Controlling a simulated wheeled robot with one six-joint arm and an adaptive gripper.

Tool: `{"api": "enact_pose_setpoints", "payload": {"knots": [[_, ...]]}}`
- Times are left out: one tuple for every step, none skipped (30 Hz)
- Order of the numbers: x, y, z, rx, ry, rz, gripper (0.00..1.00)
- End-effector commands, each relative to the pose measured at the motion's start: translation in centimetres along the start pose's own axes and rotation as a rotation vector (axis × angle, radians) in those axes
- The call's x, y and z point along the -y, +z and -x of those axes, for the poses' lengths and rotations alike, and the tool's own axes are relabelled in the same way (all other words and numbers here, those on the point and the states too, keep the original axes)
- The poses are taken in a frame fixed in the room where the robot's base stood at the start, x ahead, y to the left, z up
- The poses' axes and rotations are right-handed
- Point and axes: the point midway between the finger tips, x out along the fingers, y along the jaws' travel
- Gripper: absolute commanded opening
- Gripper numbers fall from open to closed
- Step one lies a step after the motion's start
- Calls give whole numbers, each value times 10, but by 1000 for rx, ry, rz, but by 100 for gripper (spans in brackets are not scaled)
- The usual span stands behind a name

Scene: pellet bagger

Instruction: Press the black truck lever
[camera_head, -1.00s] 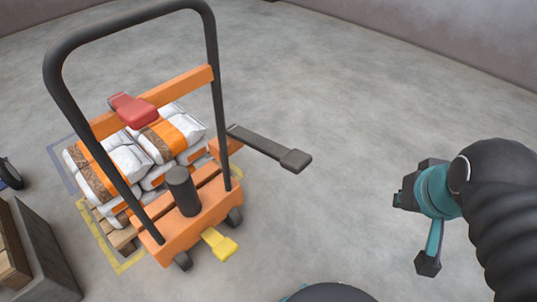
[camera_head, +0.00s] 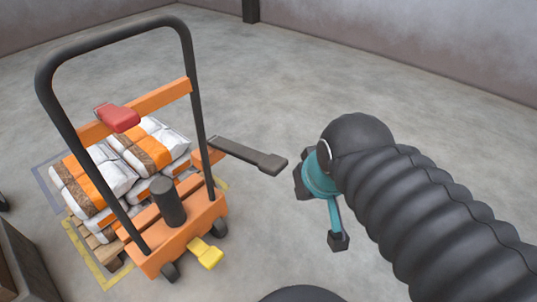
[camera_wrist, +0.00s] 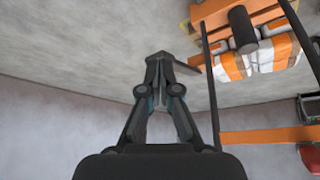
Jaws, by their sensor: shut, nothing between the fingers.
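The black truck lever (camera_head: 250,157) sticks out to the right from the side of the orange pallet truck (camera_head: 180,235). It ends in a flat dark pad. My gripper (camera_head: 300,180) is just to the right of the pad in the head view, its fingers mostly hidden behind my wrist. The wrist view shows my gripper (camera_wrist: 158,62) shut and empty, its tips together. There the truck's orange and black frame (camera_wrist: 265,137) is to the right, and a dark piece partly behind the fingertips may be the lever.
White and orange bags (camera_head: 110,175) lie stacked on the truck's pallet. The truck also has a red lever (camera_head: 117,117), a yellow pedal (camera_head: 207,254) and a tall black handle frame (camera_head: 199,95). A dark box (camera_head: 22,265) stands at lower left. The floor behind is clear.

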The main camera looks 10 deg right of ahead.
Motion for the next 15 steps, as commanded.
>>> {"api": "enact_pose_setpoints", "payload": {"knots": [[0, -3, 0, 6, 0, 19, 0], [0, -6, 1, 12, 0, 38, 0], [1, -10, 1, 26, 0, 74, 0], [1, -15, 1, 36, 0, 110, 0], [1, -20, 1, 50, -1, 153, 0], [1, -28, 1, 71, -4, 221, 0], [1, -35, 2, 88, -7, 279, 0], [2, -43, 1, 107, -11, 342, 0], [2, -53, 0, 136, -19, 429, 0], [2, -62, -1, 156, -26, 497, 0], [2, -70, -2, 176, -34, 566, 0], [2, -80, -4, 204, -48, 658, 0], [2, -88, -6, 224, -60, 726, 0], [2, -96, -8, 243, -73, 794, 0], [3, -107, -11, 268, -93, 884, 0]]}}
